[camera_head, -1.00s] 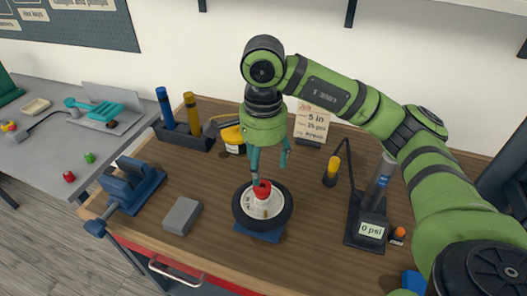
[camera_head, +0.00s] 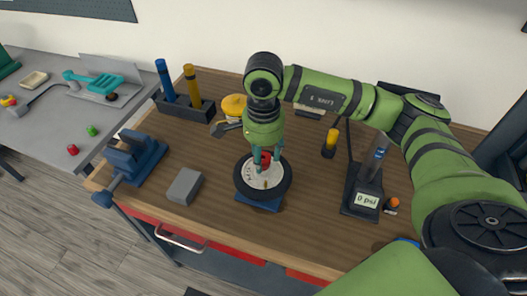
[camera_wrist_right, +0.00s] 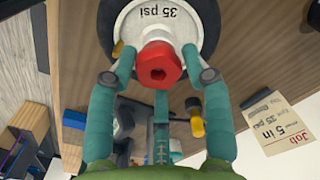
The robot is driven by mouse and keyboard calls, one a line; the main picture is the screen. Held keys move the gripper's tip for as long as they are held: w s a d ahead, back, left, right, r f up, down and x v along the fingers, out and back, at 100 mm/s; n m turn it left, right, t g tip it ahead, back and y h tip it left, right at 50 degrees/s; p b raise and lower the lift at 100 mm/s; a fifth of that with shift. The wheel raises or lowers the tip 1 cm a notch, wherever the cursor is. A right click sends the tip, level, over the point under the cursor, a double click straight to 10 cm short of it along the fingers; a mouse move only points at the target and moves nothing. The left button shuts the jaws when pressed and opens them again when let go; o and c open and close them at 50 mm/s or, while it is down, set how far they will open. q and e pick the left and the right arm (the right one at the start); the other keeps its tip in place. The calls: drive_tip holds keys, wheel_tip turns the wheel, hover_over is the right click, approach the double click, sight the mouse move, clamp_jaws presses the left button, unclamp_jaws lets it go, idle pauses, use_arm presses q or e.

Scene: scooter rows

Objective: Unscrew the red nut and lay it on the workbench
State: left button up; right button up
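The red nut (camera_head: 265,158) sits at the middle of a small wheel (camera_head: 242,188) with a black tyre and white hub, which rests on a blue stand (camera_head: 258,203) on the wooden workbench (camera_head: 316,232). In the right wrist view the nut (camera_wrist_right: 160,64) is a red hexagon with a dark socket, in front of the hub marked "35 psi" (camera_wrist_right: 155,14). My right gripper (camera_head: 267,170) points down over the hub. My left gripper is not in view.
A blue vise (camera_head: 132,160) and grey block (camera_head: 184,186) stand left of the wheel. Behind are a tool holder (camera_head: 184,108) and a yellow tool (camera_head: 233,107). A pump with a "0 psi" display (camera_head: 367,200) stands right.

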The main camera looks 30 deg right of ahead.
drive_tip(key=c, duration=0.4)
drive_tip(key=shift+n+b, duration=0.8)
drive_tip(key=shift+b, duration=0.05)
drive_tip(key=shift+n+b, duration=1.45)
drive_tip(key=shift+n, duration=0.25)
drive_tip(key=shift+n+b, duration=2.3)
drive_tip(key=shift+n, duration=0.7)
drive_tip(key=n+b, duration=0.2)
drive_tip(key=n, duration=0.1)
drive_tip(key=shift+n, duration=0.4)
drive_tip(key=n+b, duration=0.2)
drive_tip(key=n, duration=0.5)
drive_tip(key=shift+b, duration=0.35)
